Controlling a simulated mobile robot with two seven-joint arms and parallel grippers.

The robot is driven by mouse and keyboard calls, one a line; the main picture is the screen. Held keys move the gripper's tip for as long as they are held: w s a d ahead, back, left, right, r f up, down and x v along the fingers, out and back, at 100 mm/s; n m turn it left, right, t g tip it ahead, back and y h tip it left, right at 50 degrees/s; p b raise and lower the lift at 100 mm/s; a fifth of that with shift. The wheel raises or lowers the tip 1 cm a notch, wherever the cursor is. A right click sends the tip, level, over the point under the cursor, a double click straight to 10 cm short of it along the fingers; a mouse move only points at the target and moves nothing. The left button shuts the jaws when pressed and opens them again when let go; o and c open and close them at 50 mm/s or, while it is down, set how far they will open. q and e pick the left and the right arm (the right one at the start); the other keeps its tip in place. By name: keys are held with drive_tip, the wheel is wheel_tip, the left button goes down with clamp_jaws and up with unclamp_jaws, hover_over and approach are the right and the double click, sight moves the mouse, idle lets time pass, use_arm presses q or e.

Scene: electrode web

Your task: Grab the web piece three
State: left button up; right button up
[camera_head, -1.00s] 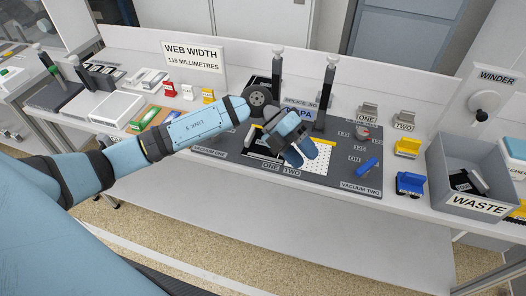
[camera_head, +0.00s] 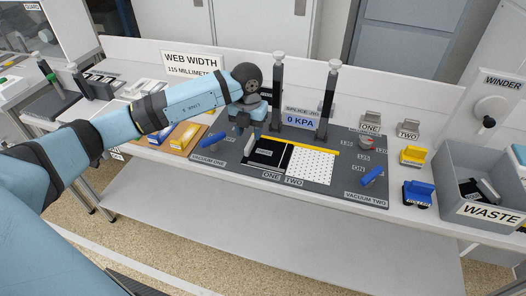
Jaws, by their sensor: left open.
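My left gripper (camera_head: 243,124) hangs with its blue fingers pointing down above the left side of the dark splice board (camera_head: 330,196). It is open, and I see nothing held in it. A black piece (camera_head: 265,152) lies on the board over label ONE, right of and nearer than the gripper. A white perforated plate (camera_head: 310,166) is beside it over label TWO. Dark pieces also lie in the waste bin (camera_head: 488,207). No piece has a readable number three, so I cannot tell which is web piece three. My right gripper is not in view.
Two dark posts (camera_head: 277,92) (camera_head: 328,96) stand behind the plates, with a 0 KPA display (camera_head: 299,118) between them. Blue levers (camera_head: 213,140) (camera_head: 372,176) sit on the board's left and right. Yellow (camera_head: 412,156) and blue (camera_head: 418,192) blocks stand near the waste bin.

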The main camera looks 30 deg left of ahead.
sight(250, 142)
use_arm(q)
drive_tip(key=f, duration=0.5)
drive_tip(key=shift+w+a+f, duration=0.1)
drive_tip(key=shift+w+f, duration=0.15)
drive_tip(key=shift+f, duration=0.05)
drive_tip(key=shift+c, duration=0.4)
clamp_jaws()
